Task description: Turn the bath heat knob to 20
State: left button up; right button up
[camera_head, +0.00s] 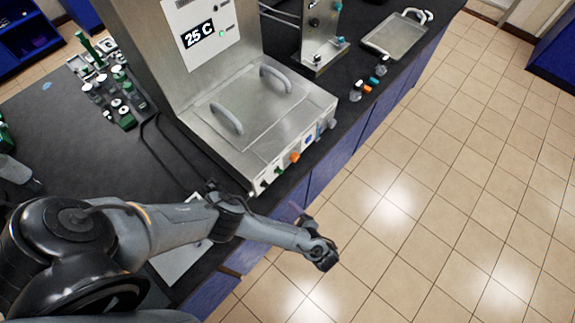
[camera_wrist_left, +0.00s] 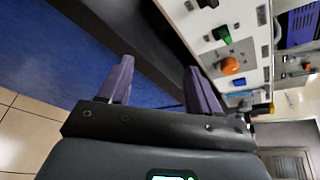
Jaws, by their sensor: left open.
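The steel bath (camera_head: 250,110) stands on the dark bench with its lid closed and two grey handles on it. Its display (camera_head: 198,34) reads 25 C. An orange knob (camera_head: 294,157) and a green control (camera_head: 278,171) sit on its front panel; the labels are too small to read. The left wrist view also shows the orange knob (camera_wrist_left: 231,66) and the green control (camera_wrist_left: 221,34). My left gripper (camera_wrist_left: 157,75) is open and empty, in front of the bench edge. Its purple fingers are apart from the panel, which lies to their right. My right gripper is not in view.
A steel stand with knobs (camera_head: 318,40) and a metal tray (camera_head: 396,36) are farther along the bench. Green-and-white labware (camera_head: 115,90) stands left of the bath. Dark cables run beside the bath. The tiled floor (camera_head: 440,180) in front is clear.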

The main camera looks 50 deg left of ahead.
pick_arm(q)
jog(key=n+t+y+b, duration=0.1)
jog(key=t+b, duration=0.1)
send_near(297, 159)
jog(key=d, duration=0.2)
jog(key=b+x, duration=0.1)
jog(key=x, duration=0.1)
jog(key=b+x, duration=0.2)
jog(key=x, duration=0.1)
jog(key=b+x, duration=0.2)
jog(key=shift+s+a, duration=0.2)
jog(key=shift+a, duration=0.15)
jog(key=shift+x, duration=0.9)
jog(key=shift+w+a, duration=0.15)
jog(key=shift+a, duration=0.45)
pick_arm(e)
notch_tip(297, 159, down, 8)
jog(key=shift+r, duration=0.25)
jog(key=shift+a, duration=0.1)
pick_arm(q)
jog(key=c, duration=1)
jog(key=shift+n, duration=0.3)
jog(key=shift+c, duration=0.2)
